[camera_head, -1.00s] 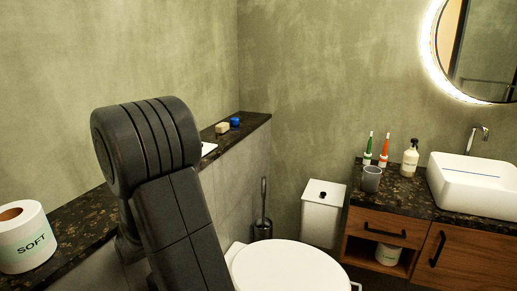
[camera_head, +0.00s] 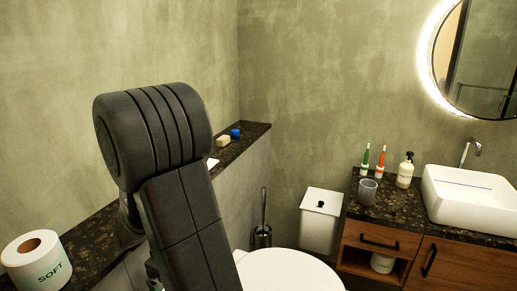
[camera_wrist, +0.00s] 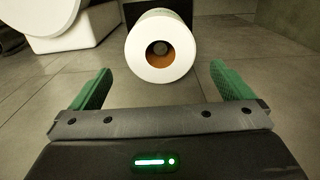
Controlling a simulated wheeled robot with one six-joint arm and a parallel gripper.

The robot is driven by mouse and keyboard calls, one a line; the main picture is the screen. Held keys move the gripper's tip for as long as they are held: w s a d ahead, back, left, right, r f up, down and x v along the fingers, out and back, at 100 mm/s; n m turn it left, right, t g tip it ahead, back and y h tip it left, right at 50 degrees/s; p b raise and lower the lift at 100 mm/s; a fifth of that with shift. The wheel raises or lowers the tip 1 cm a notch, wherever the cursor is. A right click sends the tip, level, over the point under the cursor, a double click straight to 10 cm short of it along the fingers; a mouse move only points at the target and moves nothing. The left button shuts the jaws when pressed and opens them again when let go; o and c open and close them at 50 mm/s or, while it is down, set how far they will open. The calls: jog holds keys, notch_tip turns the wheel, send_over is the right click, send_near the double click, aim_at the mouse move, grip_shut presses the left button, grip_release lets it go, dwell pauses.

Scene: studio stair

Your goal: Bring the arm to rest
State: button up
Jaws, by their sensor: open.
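My gripper (camera_wrist: 160,76) shows in the wrist view with its two green fingers spread wide apart and nothing between them. A white paper roll (camera_wrist: 143,70) lies beyond the fingertips, its open end with a brown core facing the camera. What supports that roll is hard to tell. In the head view my dark arm is raised and bent in the left middle, close to the ledge. My gripper is hidden in the head view.
A dark stone ledge (camera_head: 88,242) runs along the left wall, holding a SOFT paper roll (camera_head: 38,262), a beige block (camera_head: 223,141) and a blue item (camera_head: 235,133). A toilet (camera_head: 288,272), white bin (camera_head: 320,222), brush (camera_head: 262,234) and vanity (camera_head: 395,212) stand beyond. Floor shows in the wrist view.

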jog(key=shift+w+d+r+m+p, duration=0.4)
jog(key=shift+w+r+p, duration=0.1)
jog(key=shift+w, duration=0.1)
jog(key=shift+w+d+r+m+p, duration=0.4)
jog(key=shift+w+r+p, duration=0.05)
jog(key=shift+w+r, duration=0.1)
